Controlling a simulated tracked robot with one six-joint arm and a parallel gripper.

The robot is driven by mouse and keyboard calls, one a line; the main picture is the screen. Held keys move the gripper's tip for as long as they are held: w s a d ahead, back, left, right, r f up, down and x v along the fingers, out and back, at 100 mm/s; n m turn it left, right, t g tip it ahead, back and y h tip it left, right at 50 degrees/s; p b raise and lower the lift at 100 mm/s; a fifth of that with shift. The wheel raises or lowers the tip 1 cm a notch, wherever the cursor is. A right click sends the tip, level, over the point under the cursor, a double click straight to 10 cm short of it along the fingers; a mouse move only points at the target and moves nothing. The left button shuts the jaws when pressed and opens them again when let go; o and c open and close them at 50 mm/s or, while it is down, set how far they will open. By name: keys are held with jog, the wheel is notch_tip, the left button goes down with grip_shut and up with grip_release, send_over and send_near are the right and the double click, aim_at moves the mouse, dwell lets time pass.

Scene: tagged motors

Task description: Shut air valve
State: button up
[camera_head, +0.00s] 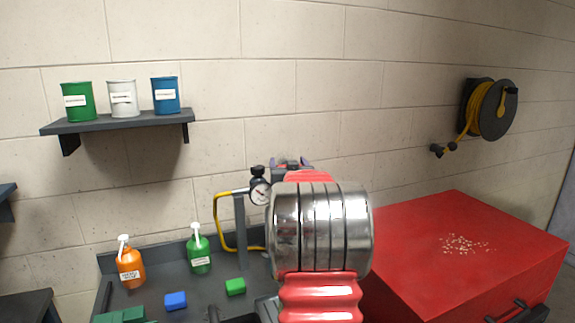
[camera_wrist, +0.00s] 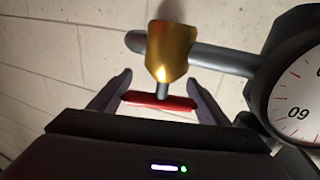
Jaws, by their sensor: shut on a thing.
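The air valve shows in the wrist view as a brass body (camera_wrist: 172,48) on a grey pipe (camera_wrist: 222,58). A short dark stem joins it to a red bar handle (camera_wrist: 158,103). My gripper (camera_wrist: 160,84) has its two dark fingers at either end of the red handle and is shut on it. A round white pressure gauge (camera_wrist: 298,95) stands close on the right. In the head view the gauge (camera_head: 259,192) sits just left of my arm. The valve and most of my gripper are hidden there behind my arm.
A dark bench holds an orange bottle (camera_head: 131,267), a green bottle (camera_head: 199,252), a blue block (camera_head: 175,300) and a green block (camera_head: 235,287). A yellow hose (camera_head: 217,222) runs below the gauge. A red cabinet (camera_head: 455,245) stands right. A wall shelf (camera_head: 118,123) holds three cans.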

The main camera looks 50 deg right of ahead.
jog(key=shift+r, duration=0.15)
jog(key=o, duration=1)
jog(key=shift+o, duration=0.2)
jog(key=shift+a, duration=0.1)
jog(key=v, duration=1.3)
jog(key=shift+s+a, duration=0.25)
jog(key=shift+c, duration=0.3)
